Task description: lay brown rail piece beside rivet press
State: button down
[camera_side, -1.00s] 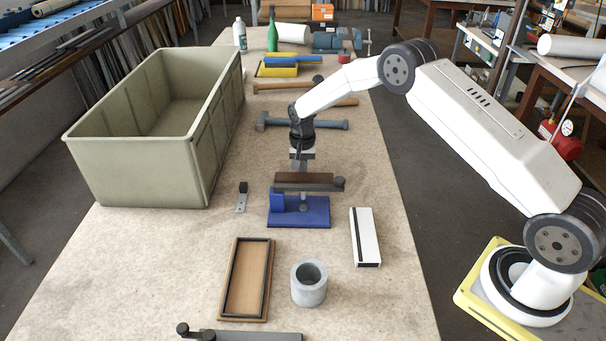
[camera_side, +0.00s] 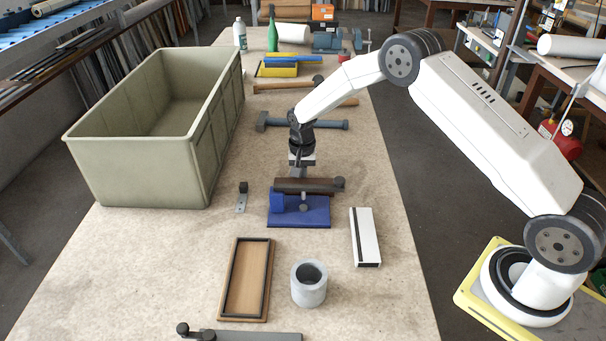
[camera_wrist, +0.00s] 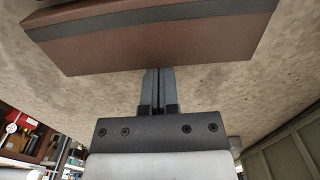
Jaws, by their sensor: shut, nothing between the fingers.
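The brown rail piece (camera_side: 308,181) lies lengthwise left to right over the back of a blue-based device, which looks like the rivet press (camera_side: 312,217). A dark bar with a round knob lies along the piece; I cannot tell what the piece rests on. In the wrist view the brown rail piece (camera_wrist: 150,47) spans the top, with a dark stripe along it. My gripper (camera_side: 299,174) points down just behind the piece. Its fingers (camera_wrist: 158,74) are shut and empty, with their tips at the piece's edge; contact is unclear.
A deep green-grey crate (camera_side: 140,165) stands at left. A brown-rimmed tray (camera_side: 246,280), a grey cylinder (camera_side: 309,284) and a white block (camera_side: 364,237) are in front. A small bracket (camera_side: 242,198) lies left of the blue base. Hammers (camera_side: 305,123) lie behind. A knobbed bar (camera_side: 245,335) is at the front edge.

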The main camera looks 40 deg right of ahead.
jog(key=shift+d, duration=0.1)
jog(key=shift+w+d, duration=1.25)
jog(key=shift+w, duration=0.1)
jog(key=shift+w+d+r, duration=0.1)
jog(key=shift+d+r, duration=0.05)
jog(key=shift+r, duration=0.05)
notch_tip(320, 180, up, 10)
jog(key=shift+f, duration=0.15)
jog(key=s+a+r+n+t, duration=0.1)
jog(key=s+a+n, duration=0.1)
jog(key=s, duration=0.8)
jog(key=s+a+r+n, duration=0.1)
jog(key=s+a+n, duration=0.2)
jog(key=s, duration=0.7)
jog(key=s+a+r+n+t, duration=0.1)
jog(key=s+n, duration=0.3)
jog(key=s, duration=0.5)
jog(key=shift+s+a+r+t, duration=0.3)
jog(key=shift+s+a, duration=0.1)
jog(key=shift+a, duration=0.3)
